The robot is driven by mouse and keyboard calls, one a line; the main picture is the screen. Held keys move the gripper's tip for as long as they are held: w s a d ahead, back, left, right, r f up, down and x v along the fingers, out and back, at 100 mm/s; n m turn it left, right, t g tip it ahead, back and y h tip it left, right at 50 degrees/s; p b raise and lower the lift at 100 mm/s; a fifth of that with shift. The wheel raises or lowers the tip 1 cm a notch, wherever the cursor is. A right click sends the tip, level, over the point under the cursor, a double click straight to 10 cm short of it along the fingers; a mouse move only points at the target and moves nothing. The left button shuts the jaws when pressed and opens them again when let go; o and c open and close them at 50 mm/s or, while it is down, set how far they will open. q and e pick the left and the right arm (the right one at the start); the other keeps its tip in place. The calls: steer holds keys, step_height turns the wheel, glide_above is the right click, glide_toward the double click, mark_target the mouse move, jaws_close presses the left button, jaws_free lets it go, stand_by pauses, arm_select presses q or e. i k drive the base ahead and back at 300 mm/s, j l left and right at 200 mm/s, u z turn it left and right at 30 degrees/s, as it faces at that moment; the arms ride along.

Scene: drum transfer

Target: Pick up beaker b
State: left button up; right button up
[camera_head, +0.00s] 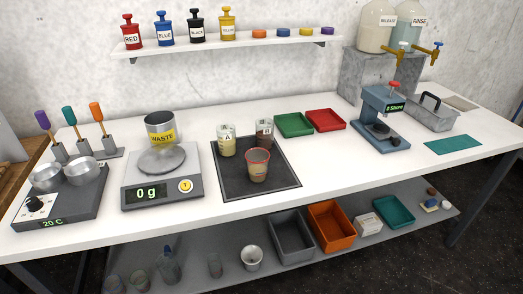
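Beaker b (264,133), with a pale label and dark reddish-brown contents, stands upright at the back right of a dark square mat (228,185) on the white table. Beaker A (226,140), with pale yellowish contents, stands upright to its left. A third cup (258,166) with a red rim and brownish contents stands in front of beaker b and may hide a little of its lower part. Neither of my grippers shows in this view.
A scale (160,184) reading 0 g and a waste can (160,127) stand left of the mat. A green tray (294,125) and a red tray (326,120) lie behind right. A blue-grey press (383,118) stands farther right. A shelf (225,46) hangs above.

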mark_target(265, 135)
steer(key=i+l, duration=0.1)
steer(key=l, duration=0.4)
steer(key=i+l, duration=0.1)
steer(key=l, duration=0.4)
steer(key=i+l+u, duration=0.1)
steer(key=l, duration=0.45)
steer(key=i+l, duration=0.1)
steer(key=l, duration=0.4)
steer(key=i+l, duration=0.1)
steer(key=l, duration=0.4)
steer(key=i+l, duration=0.1)
steer(key=l, duration=0.45)
steer(key=u, duration=0.05)
